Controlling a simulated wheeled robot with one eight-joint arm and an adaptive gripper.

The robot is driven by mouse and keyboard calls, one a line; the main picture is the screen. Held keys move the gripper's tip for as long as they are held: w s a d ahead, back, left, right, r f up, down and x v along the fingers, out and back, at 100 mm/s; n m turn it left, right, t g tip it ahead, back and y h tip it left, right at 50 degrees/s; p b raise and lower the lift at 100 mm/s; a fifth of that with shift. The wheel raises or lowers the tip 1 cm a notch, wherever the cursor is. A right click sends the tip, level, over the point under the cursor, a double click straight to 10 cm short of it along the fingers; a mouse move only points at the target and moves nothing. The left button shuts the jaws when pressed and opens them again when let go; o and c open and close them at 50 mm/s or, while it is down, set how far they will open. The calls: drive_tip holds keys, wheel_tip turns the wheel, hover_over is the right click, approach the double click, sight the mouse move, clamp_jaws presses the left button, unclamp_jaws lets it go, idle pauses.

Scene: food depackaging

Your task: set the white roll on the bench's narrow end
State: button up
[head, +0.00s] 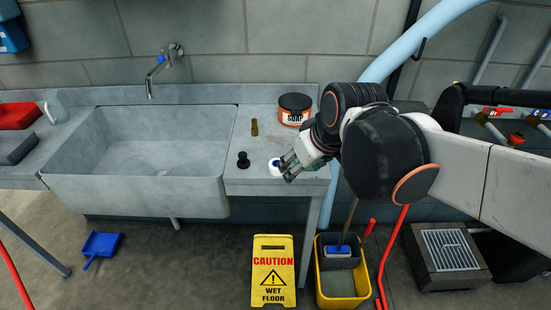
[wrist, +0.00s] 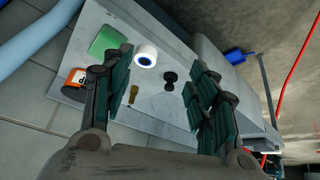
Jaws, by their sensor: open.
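The white roll (head: 273,168), with a blue core, rests on the grey bench (head: 240,183) right of the sink, near the front edge. It also shows in the wrist view (wrist: 146,57), beside a green pad (wrist: 110,41). My gripper (head: 286,171) is just right of the roll in the head view and partly covers it. In the wrist view my gripper (wrist: 162,75) is open with nothing held, and the roll shows beyond the left fingertip. I cannot tell the height of the fingers above the bench.
A black plug-like piece (head: 243,160) stands left of the roll. The sink (head: 150,180) lies to the left. A yellow caution sign (head: 273,272) and mop bucket (head: 340,285) stand on the floor in front.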

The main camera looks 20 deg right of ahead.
drive_tip(key=w+d+n+g+y+p, duration=0.2)
drive_tip(key=w+n+p, duration=0.3)
drive_tip(key=w, duration=0.6)
drive_tip(key=shift+m, duration=0.5)
drive_tip(key=b+x, duration=0.1)
drive_tip(key=x, duration=0.4)
drive_tip(key=d+b+x, duration=0.1)
drive_tip(key=b+x, duration=0.1)
drive_tip(key=x, duration=0.2)
drive_tip(key=b+x, duration=0.1)
drive_tip(key=x, duration=0.4)
drive_tip(key=shift+f+b, duration=0.3)
drive_tip(key=shift+f, duration=0.2)
drive_tip(key=shift+d, duration=0.1)
drive_tip(key=shift+r, duration=0.1)
drive_tip(key=c, duration=0.7)
drive_tip(key=shift+c, duration=0.2)
